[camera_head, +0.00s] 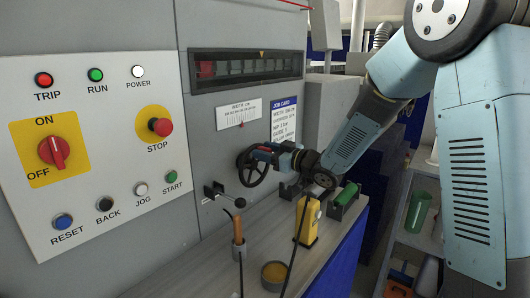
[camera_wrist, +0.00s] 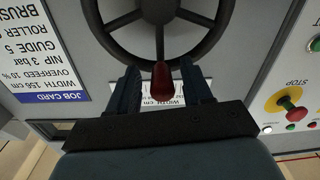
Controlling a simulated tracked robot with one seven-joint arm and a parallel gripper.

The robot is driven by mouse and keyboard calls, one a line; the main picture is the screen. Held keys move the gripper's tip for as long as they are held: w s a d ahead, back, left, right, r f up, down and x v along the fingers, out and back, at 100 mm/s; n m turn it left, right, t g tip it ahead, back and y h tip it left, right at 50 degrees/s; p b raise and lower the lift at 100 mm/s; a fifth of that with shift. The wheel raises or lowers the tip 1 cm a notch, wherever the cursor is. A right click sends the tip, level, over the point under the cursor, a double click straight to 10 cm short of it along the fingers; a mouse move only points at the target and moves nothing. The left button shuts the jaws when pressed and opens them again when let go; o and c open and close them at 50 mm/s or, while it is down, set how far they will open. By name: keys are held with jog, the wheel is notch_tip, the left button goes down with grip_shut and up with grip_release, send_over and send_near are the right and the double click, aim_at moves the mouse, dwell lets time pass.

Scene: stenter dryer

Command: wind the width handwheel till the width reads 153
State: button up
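The black handwheel (camera_head: 252,167) is on the grey machine front, below the width scale (camera_head: 238,113). In the wrist view its spoked rim (camera_wrist: 97,28) fills the top, with a red handle (camera_wrist: 162,82) pointing toward the camera. My gripper (camera_head: 262,152) is at the wheel. In the wrist view my gripper (camera_wrist: 162,92) has one finger on each side of the red handle, with a visible gap on both sides. The width scale also shows in the wrist view (camera_wrist: 175,88), partly hidden by handle and fingers. Its reading is too small to make out.
A job card (camera_head: 284,118) is right of the scale. A control panel (camera_head: 90,150) with buttons fills the left.

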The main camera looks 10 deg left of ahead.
grip_shut()
dwell(0.3)
